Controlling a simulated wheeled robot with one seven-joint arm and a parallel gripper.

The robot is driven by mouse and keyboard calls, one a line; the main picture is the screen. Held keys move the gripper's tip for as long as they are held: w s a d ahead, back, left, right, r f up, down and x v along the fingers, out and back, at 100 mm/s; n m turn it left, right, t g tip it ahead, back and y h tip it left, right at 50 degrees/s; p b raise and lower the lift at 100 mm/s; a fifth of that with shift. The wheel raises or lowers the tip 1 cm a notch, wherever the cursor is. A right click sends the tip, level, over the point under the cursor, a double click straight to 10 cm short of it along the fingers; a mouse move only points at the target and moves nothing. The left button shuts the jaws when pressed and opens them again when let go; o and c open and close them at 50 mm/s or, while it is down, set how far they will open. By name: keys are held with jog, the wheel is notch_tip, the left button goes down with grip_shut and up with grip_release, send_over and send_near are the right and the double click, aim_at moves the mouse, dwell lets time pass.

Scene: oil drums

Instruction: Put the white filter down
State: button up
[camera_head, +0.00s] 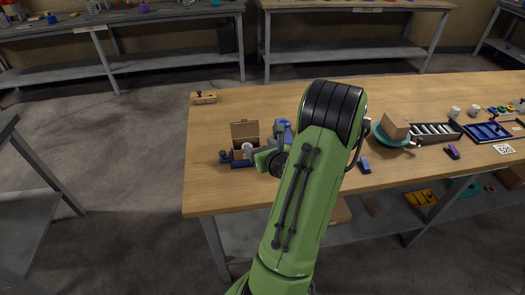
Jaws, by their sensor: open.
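My green arm reaches over the wooden table, and my gripper (260,154) is low over its left part. The gripper is small here and partly hidden by my arm; its jaws are open. A small whitish rounded piece (248,149), which looks like the white filter, is just left of the jaws, beside or in a blue holder (239,161). I cannot tell whether it touches the jaws or what it rests on. Two small white cylinders (455,112) stand far to the right on the table.
An open cardboard box (245,131) stands behind the blue holder. A blue object (284,130) is behind my gripper. To the right are a teal bowl (381,137) with a brown block (395,125), a grey ribbed rack (435,132) and a blue tray (487,132). The table's front left (215,195) is clear.

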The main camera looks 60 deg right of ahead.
jog(key=w+a+r+n+g+y, duration=0.1)
jog(key=w+a+r+n+y, duration=0.15)
jog(key=a+n, duration=0.6)
jog(key=w+a+r+n+y, duration=0.2)
jog(key=a+n+y, duration=0.1)
jog(key=a+n, duration=0.55)
jog(key=w+a+r+n+g+y, duration=0.1)
jog(key=w+a+r+n+y, duration=0.15)
jog(key=a+n, duration=0.55)
jog(key=s+a+r+n+g, duration=0.3)
jog(key=s+a+r+n, duration=0.2)
jog(key=s+a+n, duration=0.5)
jog(key=s+n, duration=0.4)
jog(key=n, duration=0.3)
jog(key=shift+s+a+n+g, duration=0.3)
jog(key=shift+s+a+n, duration=0.05)
jog(key=shift+s+n, duration=0.05)
jog(key=shift+d, duration=0.1)
